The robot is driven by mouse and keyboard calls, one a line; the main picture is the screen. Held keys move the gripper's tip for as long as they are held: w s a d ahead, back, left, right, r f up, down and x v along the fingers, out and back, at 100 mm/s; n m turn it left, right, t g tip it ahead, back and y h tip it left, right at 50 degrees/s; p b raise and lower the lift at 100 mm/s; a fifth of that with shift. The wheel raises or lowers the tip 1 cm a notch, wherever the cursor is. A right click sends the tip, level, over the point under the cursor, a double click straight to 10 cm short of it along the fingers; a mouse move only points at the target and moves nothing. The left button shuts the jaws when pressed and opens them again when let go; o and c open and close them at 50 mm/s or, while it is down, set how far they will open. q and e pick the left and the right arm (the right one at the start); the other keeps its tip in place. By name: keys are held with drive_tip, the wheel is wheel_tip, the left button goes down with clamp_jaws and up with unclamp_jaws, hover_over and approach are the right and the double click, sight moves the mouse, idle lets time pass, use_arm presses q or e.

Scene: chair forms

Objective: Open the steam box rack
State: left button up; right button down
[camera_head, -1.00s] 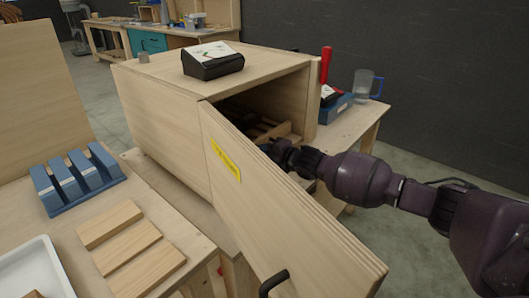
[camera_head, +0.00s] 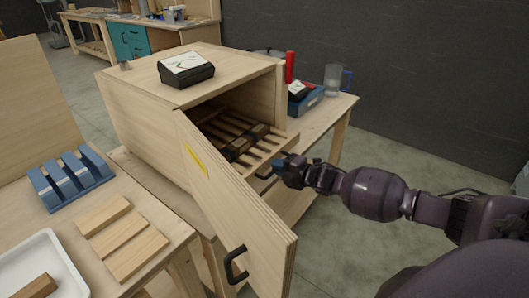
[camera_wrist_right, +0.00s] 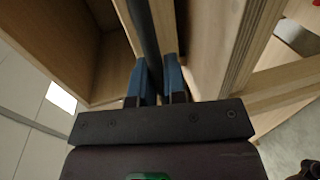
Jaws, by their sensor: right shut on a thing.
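The wooden steam box (camera_head: 150,112) stands on a bench with its door (camera_head: 228,215) swung open toward me. Its slatted rack (camera_head: 283,147) sticks partly out of the opening. Wooden blocks with dark ends (camera_head: 240,147) lie on the slats. My right gripper (camera_head: 277,168) is at the rack's front. In the right wrist view, its blue fingers (camera_wrist_right: 159,82) are shut on a dark bar, the rack handle (camera_wrist_right: 143,35). The handle's far side is hidden. My left gripper is not in view.
The open door with its black handle (camera_head: 235,265) stands left of my right arm. A black device (camera_head: 186,70) sits on the box. A blue tray (camera_head: 304,101) and a clear mug (camera_head: 335,80) are behind. Floor to the right is free.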

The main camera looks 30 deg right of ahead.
use_arm(q)
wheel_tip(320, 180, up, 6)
drive_tip(key=p, duration=0.4)
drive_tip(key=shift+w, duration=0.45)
use_arm(e)
drive_tip(key=f+v, duration=0.2)
drive_tip(key=v, duration=0.9)
drive_tip(key=shift+s, duration=0.55)
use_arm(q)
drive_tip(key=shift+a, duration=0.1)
use_arm(e)
drive_tip(key=shift+d, duration=0.15)
drive_tip(key=c, duration=1.5)
unclamp_jaws()
drive_tip(key=shift+o, duration=0.2)
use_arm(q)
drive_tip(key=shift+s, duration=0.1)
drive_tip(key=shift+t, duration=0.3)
use_arm(e)
drive_tip(key=v, duration=1)
drive_tip(key=shift+s, duration=0.35)
